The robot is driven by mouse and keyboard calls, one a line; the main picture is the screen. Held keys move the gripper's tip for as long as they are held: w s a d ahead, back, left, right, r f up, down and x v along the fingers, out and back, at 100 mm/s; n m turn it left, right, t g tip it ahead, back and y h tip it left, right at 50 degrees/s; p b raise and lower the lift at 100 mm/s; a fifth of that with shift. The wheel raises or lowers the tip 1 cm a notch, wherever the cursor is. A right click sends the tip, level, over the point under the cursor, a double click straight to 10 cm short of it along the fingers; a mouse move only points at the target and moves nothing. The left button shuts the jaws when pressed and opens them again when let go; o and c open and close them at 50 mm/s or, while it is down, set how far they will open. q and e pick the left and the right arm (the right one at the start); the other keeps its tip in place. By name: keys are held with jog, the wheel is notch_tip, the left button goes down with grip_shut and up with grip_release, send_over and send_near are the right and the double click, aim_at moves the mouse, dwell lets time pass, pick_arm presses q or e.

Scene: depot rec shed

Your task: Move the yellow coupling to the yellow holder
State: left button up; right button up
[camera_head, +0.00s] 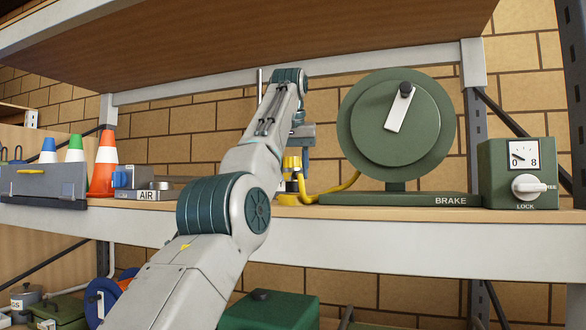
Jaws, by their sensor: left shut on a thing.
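The yellow coupling (291,163) is upright at the shelf's middle, partly covered by my left arm. A yellow hose (338,189) curves from its lower part toward the brake stand. My left gripper (304,152) points down at the coupling and is shut on it; its fingers are mostly hidden behind the coupling and my arm. A low yellow piece (288,199) shows just under the coupling at shelf level; I cannot tell whether it is the yellow holder or whether the two touch. My right gripper is out of view.
The green brake wheel (396,125) stands right of the coupling, with a gauge box (517,172) farther right. Left are the AIR block (141,194) with a blue coupling (122,177), an orange cone (104,166) and a grey bin (45,185). An upper shelf (250,40) hangs above.

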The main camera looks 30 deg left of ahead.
pick_arm(q)
jog(key=shift+f+b, duration=1)
jog(key=shift+f, duration=0.05)
jog(key=o, duration=1.1)
jog(key=shift+r, duration=0.1)
jog(key=shift+c, duration=0.2)
jog(key=p+v, duration=0.5)
jog(key=v, duration=0.5)
jog(key=shift+s+r, duration=0.2)
jog(key=shift+r, duration=0.15)
jog(key=shift+d+f, duration=0.1)
